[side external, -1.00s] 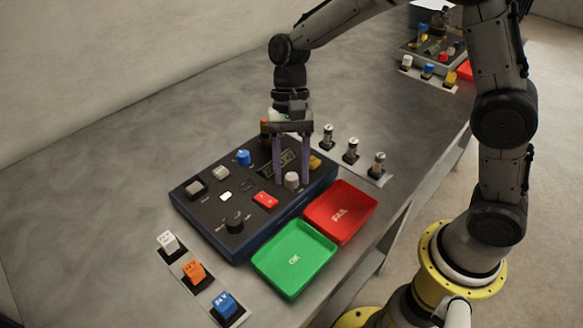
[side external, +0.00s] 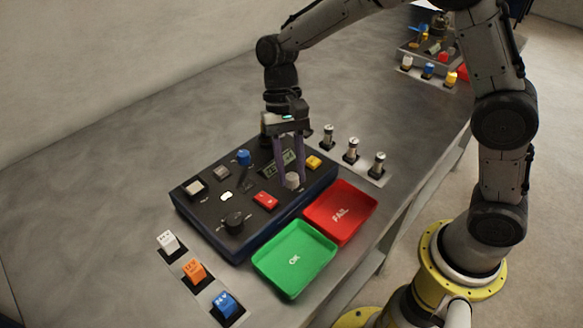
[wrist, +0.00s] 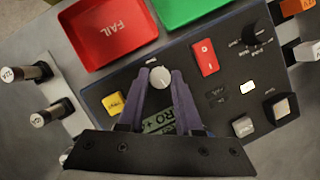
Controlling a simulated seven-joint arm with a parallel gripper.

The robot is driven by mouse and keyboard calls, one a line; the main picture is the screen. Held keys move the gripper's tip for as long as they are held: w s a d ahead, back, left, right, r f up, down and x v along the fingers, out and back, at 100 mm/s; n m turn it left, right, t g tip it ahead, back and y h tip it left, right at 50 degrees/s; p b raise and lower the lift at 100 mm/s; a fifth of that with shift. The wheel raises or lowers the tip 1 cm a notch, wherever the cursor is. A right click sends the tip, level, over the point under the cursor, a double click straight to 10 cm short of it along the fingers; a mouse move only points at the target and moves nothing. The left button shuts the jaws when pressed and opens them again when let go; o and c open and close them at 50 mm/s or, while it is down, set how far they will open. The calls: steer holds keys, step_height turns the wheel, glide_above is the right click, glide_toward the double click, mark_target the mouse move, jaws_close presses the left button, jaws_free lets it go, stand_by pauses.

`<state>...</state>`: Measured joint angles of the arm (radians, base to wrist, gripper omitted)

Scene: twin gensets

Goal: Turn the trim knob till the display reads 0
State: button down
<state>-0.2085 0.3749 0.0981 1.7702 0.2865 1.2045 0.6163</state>
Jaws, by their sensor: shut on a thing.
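The grey trim knob (side external: 292,181) stands near the front right edge of the dark control panel (side external: 205,212). In the wrist view the knob (wrist: 160,76) sits between the two purple fingertips. My gripper (side external: 292,178) points down and is shut on the knob, one finger on either side. The display (side external: 272,167) lies just behind the knob. In the wrist view my fingers and the gripper body partly cover the display (wrist: 158,123); the letters "RO +" show there, but I cannot read a number.
A red FAIL tray (side external: 340,213) and a green OK tray (side external: 294,258) stand in front of the panel. A yellow button (side external: 314,162), a red rocker switch (side external: 265,200), a blue knob (side external: 243,157) and a black dial (side external: 234,222) are nearby. Several plugs stand at both sides.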

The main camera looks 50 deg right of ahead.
steer(key=n+h, duration=0.1)
steer(key=n, duration=0.2)
steer(key=shift+w+a+n, duration=0.1)
steer(key=shift+n, duration=0.2)
steer(key=shift+a+n+h, duration=0.1)
steer(key=shift+n+h, duration=0.8)
steer(key=shift+n, duration=0.9)
steer(key=c, duration=0.6)
jaws_free()
steer(key=shift+w+v, duration=0.1)
steer(key=shift+v, duration=3.35)
steer(key=shift+w+v, duration=0.15)
steer(key=shift+v, duration=3.3)
steer(key=shift+f, duration=0.1)
